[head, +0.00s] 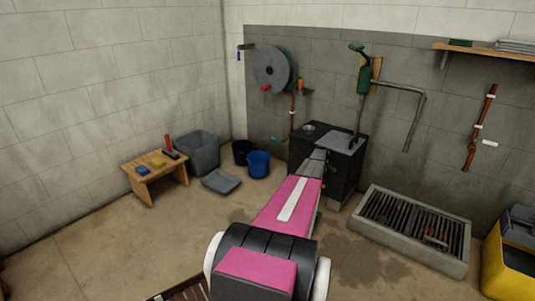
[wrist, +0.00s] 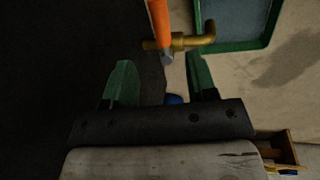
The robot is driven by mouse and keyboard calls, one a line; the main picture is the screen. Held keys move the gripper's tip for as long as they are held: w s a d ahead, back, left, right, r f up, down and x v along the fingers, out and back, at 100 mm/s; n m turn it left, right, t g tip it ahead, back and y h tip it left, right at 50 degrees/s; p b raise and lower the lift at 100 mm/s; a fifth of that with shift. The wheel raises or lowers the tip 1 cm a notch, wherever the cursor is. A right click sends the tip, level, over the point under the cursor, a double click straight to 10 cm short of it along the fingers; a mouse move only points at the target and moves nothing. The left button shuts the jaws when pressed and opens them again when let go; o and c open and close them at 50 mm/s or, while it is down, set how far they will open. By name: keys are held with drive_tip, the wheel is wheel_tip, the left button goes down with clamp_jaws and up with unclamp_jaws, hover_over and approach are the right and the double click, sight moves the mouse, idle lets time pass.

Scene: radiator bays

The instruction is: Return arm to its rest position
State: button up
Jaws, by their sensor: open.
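My gripper (wrist: 162,80) shows in the wrist view with its two green fingers apart and nothing held between them. A brass tap (wrist: 182,42) with an orange handle (wrist: 159,14) shows just past the fingertips, in line with the gap. I cannot tell how far it is from them. In the head view my pink and grey arm reaches from the bottom middle toward the black cabinet (head: 327,166). The fingers cannot be made out there.
A floor grate (head: 408,228) in a raised kerb lies right of my arm. A wooden bench (head: 153,165), a grey bin (head: 199,150) and a blue bucket (head: 258,164) stand to the left. A hose reel (head: 272,67) hangs on the wall. A yellow cart (head: 506,268) is at right.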

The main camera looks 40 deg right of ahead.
drive_tip(key=w+a+r, duration=0.2)
drive_tip(key=a+r, duration=0.1)
drive_tip(key=a, duration=1.4)
drive_tip(key=w+a+r+m+y, duration=0.15)
drive_tip(key=a+r, duration=0.25)
drive_tip(key=a, duration=1.2)
drive_tip(key=w+a+r, duration=0.3)
drive_tip(key=a, duration=1.4)
drive_tip(key=s+a+r, duration=0.3)
drive_tip(key=s+a, duration=0.3)
drive_tip(key=a, duration=0.7)
drive_tip(key=s+a+r+m, duration=0.1)
drive_tip(key=s+a+r, duration=0.3)
drive_tip(key=a, duration=0.9)
drive_tip(key=s+a+r, duration=0.3)
drive_tip(key=s+a, duration=0.6)
drive_tip(key=a, duration=0.4)
drive_tip(key=shift+s+a+r+g+y, duration=0.15)
drive_tip(key=shift+s+g+y, duration=0.15)
drive_tip(key=shift+s+y, duration=0.05)
drive_tip(key=shift+m, duration=0.25)
